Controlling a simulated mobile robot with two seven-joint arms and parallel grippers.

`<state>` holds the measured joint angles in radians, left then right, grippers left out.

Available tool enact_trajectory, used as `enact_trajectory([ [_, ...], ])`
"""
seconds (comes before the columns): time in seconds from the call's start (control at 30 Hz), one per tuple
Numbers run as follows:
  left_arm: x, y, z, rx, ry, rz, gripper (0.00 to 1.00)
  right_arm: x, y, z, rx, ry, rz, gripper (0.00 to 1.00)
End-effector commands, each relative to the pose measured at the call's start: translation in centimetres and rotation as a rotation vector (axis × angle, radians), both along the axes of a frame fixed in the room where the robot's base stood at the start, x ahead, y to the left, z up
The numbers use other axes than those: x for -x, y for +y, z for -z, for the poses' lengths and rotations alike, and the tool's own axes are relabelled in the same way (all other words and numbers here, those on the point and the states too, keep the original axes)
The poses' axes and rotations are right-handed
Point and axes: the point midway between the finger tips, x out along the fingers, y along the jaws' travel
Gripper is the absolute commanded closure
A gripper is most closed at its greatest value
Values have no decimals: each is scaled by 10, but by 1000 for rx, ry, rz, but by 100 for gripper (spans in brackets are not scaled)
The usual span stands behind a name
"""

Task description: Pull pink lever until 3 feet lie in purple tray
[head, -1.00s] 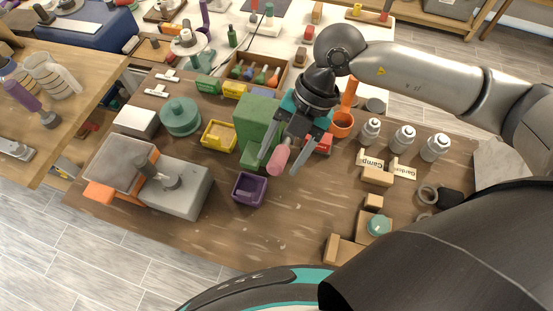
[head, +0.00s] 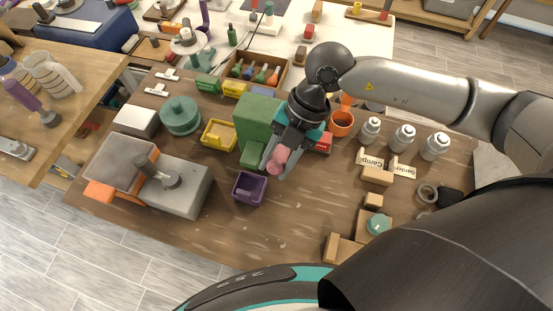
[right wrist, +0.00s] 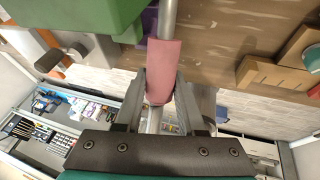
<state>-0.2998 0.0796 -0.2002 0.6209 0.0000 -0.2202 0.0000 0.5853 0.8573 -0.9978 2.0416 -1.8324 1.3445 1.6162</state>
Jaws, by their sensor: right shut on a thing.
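The pink lever (head: 277,154) sticks out beside the green dispenser box (head: 258,114) in the head view. My right gripper (head: 275,166) is shut on the lever, a finger on each side. In the right wrist view the pink grip (right wrist: 163,68) on its grey rod lies between the fingers (right wrist: 160,88), and the green box (right wrist: 75,18) is at upper left. The purple tray (head: 236,196) sits on the table just below the box's green spout; I see no feet in it. A bit of purple (right wrist: 148,22) shows behind the rod. My left gripper is not in view.
A yellow bin (head: 205,139) stands left of the green box. A red bin (head: 324,142) and an orange cup (head: 341,130) stand right of it. Silver bottles (head: 402,137) and wooden blocks (head: 375,178) are further right. The table in front of the tray is clear.

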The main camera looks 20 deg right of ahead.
Motion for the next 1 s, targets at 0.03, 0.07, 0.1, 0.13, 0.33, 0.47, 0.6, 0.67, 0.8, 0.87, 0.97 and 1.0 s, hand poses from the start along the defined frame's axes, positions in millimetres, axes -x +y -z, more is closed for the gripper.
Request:
enact_trajectory([
  [0.03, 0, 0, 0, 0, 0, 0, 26, 0, 0, 0, 0, -1, 1, 85],
  [0.07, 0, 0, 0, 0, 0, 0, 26, 0, 0, 0, 0, -1, 1, 89],
  [0.1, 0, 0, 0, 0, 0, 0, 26, -1, 0, 0, 0, -1, 1, 93],
  [0.13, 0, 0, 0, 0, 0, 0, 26, -1, 0, 0, 0, -1, 1, 96],
  [0.33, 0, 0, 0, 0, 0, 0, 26, -1, 0, -1, -1, -2, 1, 100],
  [0.47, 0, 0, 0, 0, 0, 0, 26, -1, 0, -1, 0, -3, 1, 100],
  [0.6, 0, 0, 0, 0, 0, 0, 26, -1, 0, -1, 0, -3, 1, 100],
  [0.67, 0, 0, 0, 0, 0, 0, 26, -1, 0, -1, 0, -3, 1, 100],
  [0.8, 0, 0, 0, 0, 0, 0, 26, -1, 0, -1, 0, -3, 1, 100],
  [0.87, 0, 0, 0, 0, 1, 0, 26, -1, 0, -1, -1, -3, 2, 100],
  [0.97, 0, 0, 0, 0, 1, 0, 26, -1, 0, -1, -1, -3, 2, 100],
  [1.0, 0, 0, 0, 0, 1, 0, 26, -1, 0, -1, -1, -4, 1, 100],
])
